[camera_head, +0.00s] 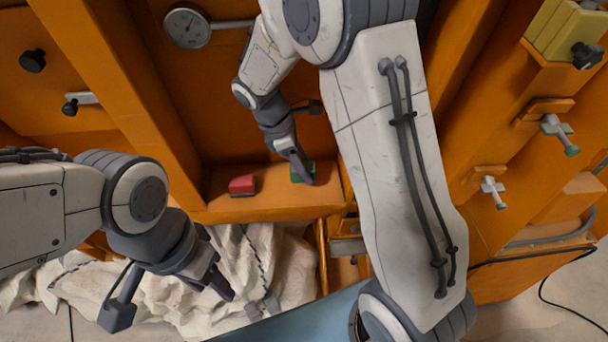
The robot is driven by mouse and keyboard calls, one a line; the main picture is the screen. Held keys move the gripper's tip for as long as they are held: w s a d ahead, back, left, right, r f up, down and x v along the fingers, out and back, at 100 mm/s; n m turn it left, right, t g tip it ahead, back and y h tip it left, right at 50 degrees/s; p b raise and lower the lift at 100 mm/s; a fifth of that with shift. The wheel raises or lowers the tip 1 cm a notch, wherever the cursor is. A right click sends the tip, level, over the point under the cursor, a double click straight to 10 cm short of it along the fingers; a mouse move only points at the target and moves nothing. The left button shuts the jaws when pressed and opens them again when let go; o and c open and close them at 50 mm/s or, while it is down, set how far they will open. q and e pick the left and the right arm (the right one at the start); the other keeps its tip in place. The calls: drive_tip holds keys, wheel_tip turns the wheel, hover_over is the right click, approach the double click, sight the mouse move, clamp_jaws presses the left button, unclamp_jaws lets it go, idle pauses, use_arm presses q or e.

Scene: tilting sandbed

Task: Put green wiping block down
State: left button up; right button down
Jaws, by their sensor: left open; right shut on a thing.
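The green wiping block (308,167) is at the right part of an orange shelf, partly hidden by my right gripper (302,172). My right gripper reaches down from above and is shut on the green block. The block is at or very close to the shelf surface; I cannot tell whether it touches. My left gripper (222,287) is open and empty, low at the left, in front of the pale crumpled sand-like mass.
A red block (242,185) sits on the orange shelf (270,208), left of the green one. Black knobs (33,60) and grey valve handles (493,189) stick out from the orange frame. Bare shelf shows between the blocks.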

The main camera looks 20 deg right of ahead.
wheel_tip(320, 180, down, 3)
drive_tip(key=shift+f, duration=0.1)
drive_tip(key=shift+w+f, duration=0.15)
drive_tip(key=shift+f, duration=0.4)
drive_tip(key=shift+f, duration=0.2)
drive_tip(key=shift+c, duration=1.2)
unclamp_jaws()
